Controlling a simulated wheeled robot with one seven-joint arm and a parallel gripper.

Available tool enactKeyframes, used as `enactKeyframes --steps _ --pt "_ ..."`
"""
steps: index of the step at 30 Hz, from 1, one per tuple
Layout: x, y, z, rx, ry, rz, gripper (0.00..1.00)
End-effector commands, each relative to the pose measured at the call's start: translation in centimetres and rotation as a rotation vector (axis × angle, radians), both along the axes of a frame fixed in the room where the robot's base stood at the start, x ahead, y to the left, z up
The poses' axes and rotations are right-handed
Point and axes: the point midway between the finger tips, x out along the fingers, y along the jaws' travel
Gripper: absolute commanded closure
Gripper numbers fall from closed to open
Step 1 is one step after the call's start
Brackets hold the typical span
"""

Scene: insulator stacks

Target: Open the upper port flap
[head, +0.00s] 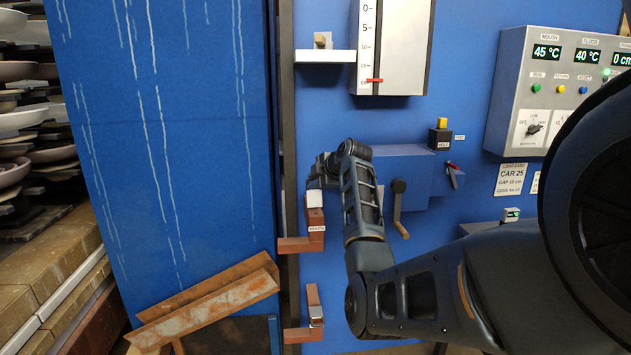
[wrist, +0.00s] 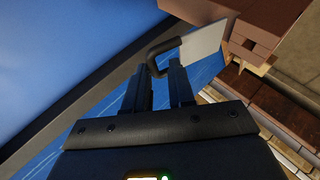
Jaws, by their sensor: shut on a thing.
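The upper port is a brown bracket-like fitting (head: 315,228) with a "MOUTH" label, on the blue wall beside the dark vertical post. Its flap (head: 314,199) shows as a small pale plate at its top. In the wrist view the flap is a pale plate (wrist: 205,42) with a dark bent handle (wrist: 163,47). My gripper (wrist: 160,80) is shut on this handle, with a finger on either side of it. In the head view my gripper (head: 322,170) is at the upper port, partly hidden by my own wrist.
A similar lower brown port (head: 312,300) sits below. A rusty angle beam (head: 205,302) leans at the lower left. A blue box with a crank handle (head: 400,210) and a grey control panel (head: 565,90) are to the right. Shelves of stacked ware (head: 20,125) stand far left.

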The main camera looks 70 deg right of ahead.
Motion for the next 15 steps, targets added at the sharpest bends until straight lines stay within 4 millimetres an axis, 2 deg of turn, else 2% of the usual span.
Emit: enactKeyframes --steps 1,12,13,15 --pt "0.23 0.40 -1.28 0.018 0.015 0.009 1.00" --pt "0.34 0.48 -1.38 0.020 0.016 0.012 1.00" --pt "0.35 0.49 -1.38 0.020 0.016 0.012 0.74" --pt "0.36 0.50 -1.38 0.021 0.015 0.013 0.67"
